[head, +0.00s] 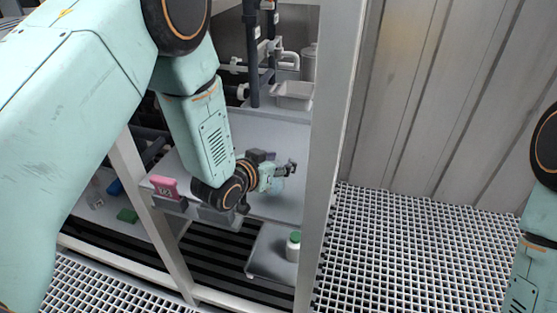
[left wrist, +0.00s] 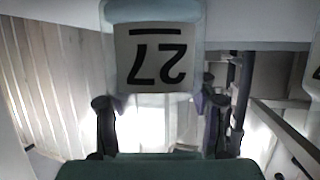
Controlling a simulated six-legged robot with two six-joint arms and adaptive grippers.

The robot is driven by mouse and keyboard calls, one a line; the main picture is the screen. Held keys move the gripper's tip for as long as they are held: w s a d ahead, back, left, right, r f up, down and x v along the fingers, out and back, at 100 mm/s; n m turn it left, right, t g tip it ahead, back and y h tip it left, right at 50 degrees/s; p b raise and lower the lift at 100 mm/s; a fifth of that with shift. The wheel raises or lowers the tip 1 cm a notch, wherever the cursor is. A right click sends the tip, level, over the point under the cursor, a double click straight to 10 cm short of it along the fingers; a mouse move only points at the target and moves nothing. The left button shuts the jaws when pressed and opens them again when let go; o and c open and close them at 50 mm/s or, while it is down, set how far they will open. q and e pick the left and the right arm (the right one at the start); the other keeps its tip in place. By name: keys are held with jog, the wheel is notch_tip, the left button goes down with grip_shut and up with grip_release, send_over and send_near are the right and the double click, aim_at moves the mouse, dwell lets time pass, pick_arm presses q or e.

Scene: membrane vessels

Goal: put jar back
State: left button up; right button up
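A pale blue translucent jar (left wrist: 110,52) shows large in the left wrist view, with a white label reading 27 upside down. I cannot tell whether the jar touches the shelf. My right gripper is out of view.
A white bottle with a green cap (head: 293,247) stands on a lower tray (head: 262,268). A white frame post (head: 328,150) rises right of the shelf. Pipes and a white bin (head: 293,91) are behind.

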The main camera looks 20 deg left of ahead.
pick_arm(q)
jog(key=shift+o, duration=0.8)
jog(key=shift+d, duration=0.1)
jog(key=shift+s+r, duration=0.15)
jog(key=shift+r, duration=0.25)
jog(key=p+v, duration=0.1)
jog(key=v, duration=1.1)
jog(key=shift+p, duration=0.4)
jog(key=shift+f, duration=0.1)
